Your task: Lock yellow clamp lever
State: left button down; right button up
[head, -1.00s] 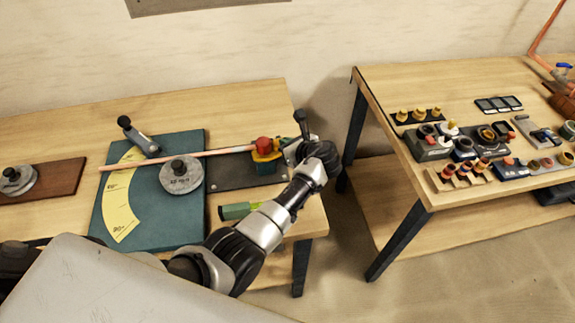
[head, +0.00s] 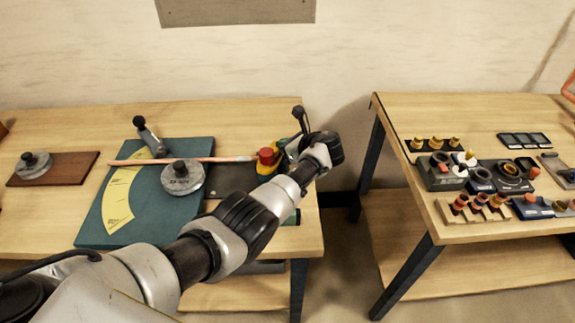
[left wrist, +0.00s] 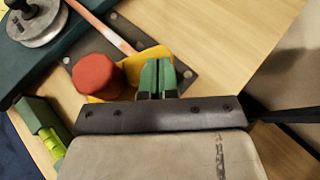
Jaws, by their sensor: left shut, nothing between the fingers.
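The yellow clamp (head: 268,168) with its red knob (head: 266,154) sits at the right end of the dark plate on the left bench. It holds the end of a copper tube (head: 200,160). In the left wrist view the yellow part (left wrist: 126,70) lies beside the red knob (left wrist: 97,76), partly hidden by my gripper. My left gripper (left wrist: 158,77) has its green fingertips together, empty, over or beside the right side of the yellow part. I cannot tell whether they touch it. In the head view the left gripper (head: 289,150) is just right of the clamp. My right gripper is out of view.
A teal board (head: 150,215) with a yellow angle scale (head: 122,200) and a round grey weight (head: 182,179) lies left of the clamp. A green tool (left wrist: 38,117) lies near the bench's front. A second bench (head: 462,228) with many small parts stands right, across a gap.

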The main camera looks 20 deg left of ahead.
pick_arm(q)
jog(key=shift+w+a, duration=0.25)
jog(key=shift+a, duration=0.2)
jog(key=shift+w+a+p, duration=0.2)
jog(key=shift+a+p, duration=0.1)
jog(key=shift+a, duration=0.5)
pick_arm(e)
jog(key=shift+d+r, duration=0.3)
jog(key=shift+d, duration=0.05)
pick_arm(q)
jog(key=shift+a, duration=0.1)
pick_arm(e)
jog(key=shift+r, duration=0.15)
